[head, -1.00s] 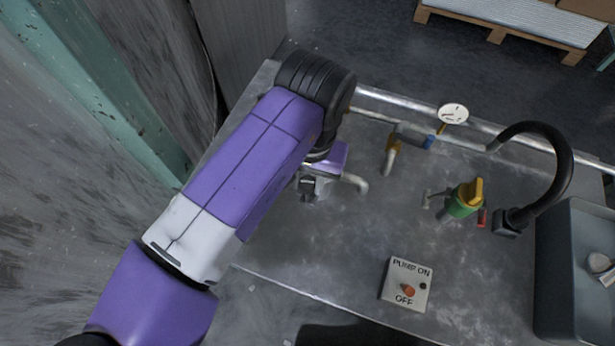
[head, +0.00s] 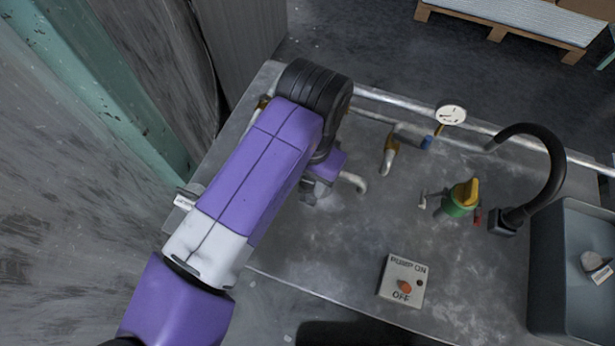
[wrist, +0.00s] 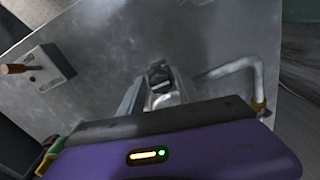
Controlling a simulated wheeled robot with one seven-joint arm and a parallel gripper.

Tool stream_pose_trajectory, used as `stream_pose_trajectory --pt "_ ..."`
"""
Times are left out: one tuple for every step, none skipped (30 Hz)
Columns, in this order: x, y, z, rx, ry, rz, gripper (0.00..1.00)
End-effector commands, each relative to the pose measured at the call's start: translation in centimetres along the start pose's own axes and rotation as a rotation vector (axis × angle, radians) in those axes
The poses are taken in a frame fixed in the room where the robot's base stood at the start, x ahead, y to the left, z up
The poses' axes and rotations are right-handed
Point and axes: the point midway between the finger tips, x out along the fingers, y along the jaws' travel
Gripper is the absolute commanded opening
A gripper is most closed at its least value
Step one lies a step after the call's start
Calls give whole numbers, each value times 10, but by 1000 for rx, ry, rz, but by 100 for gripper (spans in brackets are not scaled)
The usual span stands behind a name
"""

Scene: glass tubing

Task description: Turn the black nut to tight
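My gripper (head: 311,191) is low over the left part of the metal bench, mostly hidden under my arm in the head view. In the wrist view its two grey fingers (wrist: 158,85) point away from the camera and flank a small dark piece, which may be the black nut (wrist: 158,72). A pale, shiny metal part (wrist: 160,98) shows between the fingers. I cannot tell whether the fingers touch the dark piece. The nut cannot be made out in the head view.
A bent pale pipe (wrist: 232,72) lies close to the gripper. The bench (head: 350,235) between is clear.

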Motion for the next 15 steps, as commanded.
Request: stream_pose_trajectory --pt "0 0 0 0 0 0 52" --pt "0 0 0 0 0 0 52" --pt "0 0 0 -1 0 0 52" --pt "0 0 0 -1 0 0 52" --pt "0 0 0 -1 -1 0 52" --pt "0 0 0 -1 -1 0 52" --pt "0 0 0 -1 -1 0 52" --pt "0 0 0 -1 -1 0 52" --pt "0 0 0 -2 -1 0 52" --pt "0 0 0 -2 -1 0 52" --pt "-1 0 0 -2 -1 0 52" --pt "-3 0 0 -2 -1 0 52" --pt "-5 0 0 -1 -1 0 52" --pt "-8 0 0 -1 -1 0 52" --pt "-14 0 0 -2 0 0 52"
